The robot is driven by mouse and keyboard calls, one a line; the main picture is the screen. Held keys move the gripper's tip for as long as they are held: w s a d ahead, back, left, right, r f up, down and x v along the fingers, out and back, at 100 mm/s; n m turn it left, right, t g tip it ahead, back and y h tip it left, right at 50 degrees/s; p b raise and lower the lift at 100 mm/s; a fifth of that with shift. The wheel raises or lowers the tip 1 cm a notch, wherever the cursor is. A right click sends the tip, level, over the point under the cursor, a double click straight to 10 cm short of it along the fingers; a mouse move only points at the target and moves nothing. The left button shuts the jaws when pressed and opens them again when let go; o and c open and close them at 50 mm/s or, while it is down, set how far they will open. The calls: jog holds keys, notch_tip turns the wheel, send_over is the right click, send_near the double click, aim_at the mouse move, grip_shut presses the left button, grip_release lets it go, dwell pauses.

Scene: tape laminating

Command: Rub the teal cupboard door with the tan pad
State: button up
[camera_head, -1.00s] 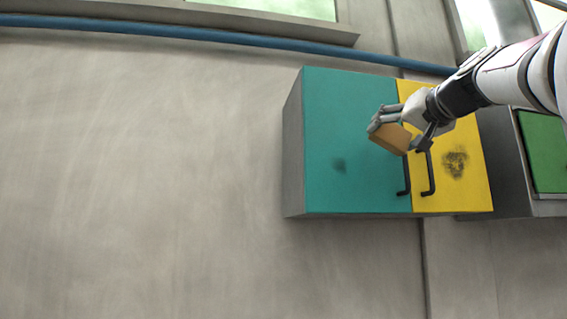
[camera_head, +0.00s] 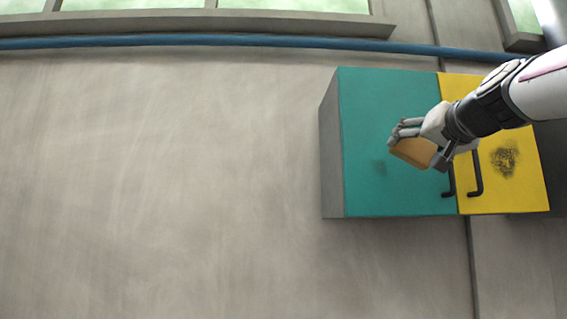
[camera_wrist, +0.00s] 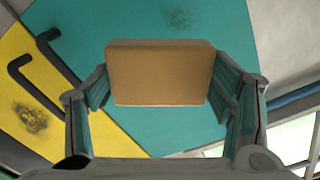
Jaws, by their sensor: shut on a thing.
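The teal cupboard door (camera_head: 385,110) is on the left of a wall cupboard and bears a faint dark smudge (camera_head: 379,167) low on its face. The smudge also shows in the wrist view (camera_wrist: 180,17), above the pad. My gripper (camera_head: 412,146) is shut on the tan pad (camera_head: 411,153), in front of the teal door and up and right of the smudge in the head view. In the wrist view the pad (camera_wrist: 160,75) sits between the two fingers. I cannot tell whether the pad touches the door.
A yellow door (camera_head: 515,125) with a darker smudge (camera_head: 505,158) adjoins the teal one. Two black handles (camera_head: 477,173) stand out near the seam. A blue pipe (camera_head: 250,41) runs along the wall above. The wall to the left is bare.

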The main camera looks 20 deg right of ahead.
jog(key=p, duration=0.2)
send_near(368, 170)
jog(key=shift+x, duration=2.35)
jog(key=shift+b+x, duration=0.55)
jog(key=shift+x, duration=0.45)
jog(key=shift+d, duration=0.15)
jog(key=shift+s+d+f+b, duration=0.1)
jog(key=shift+s+d+b, duration=0.1)
jog(key=shift+d+b, duration=0.65)
jog(key=shift+s+d+b, duration=0.2)
jog(key=shift+d+b, duration=0.3)
jog(key=shift+d, duration=0.05)
jog(key=shift+s+d+b, duration=0.2)
jog(key=shift+d+b, duration=0.3)
jog(key=shift+d, duration=0.05)
jog(key=shift+w+a+p, duration=0.25)
jog(key=shift+a+p, duration=0.1)
jog(key=shift+a, duration=0.35)
jog(key=shift+w+a+p, duration=0.25)
jog(key=shift+a+p, duration=0.1)
jog(key=shift+a, duration=0.4)
jog(key=shift+w+a, duration=0.3)
jog(key=shift+a, duration=0.25)
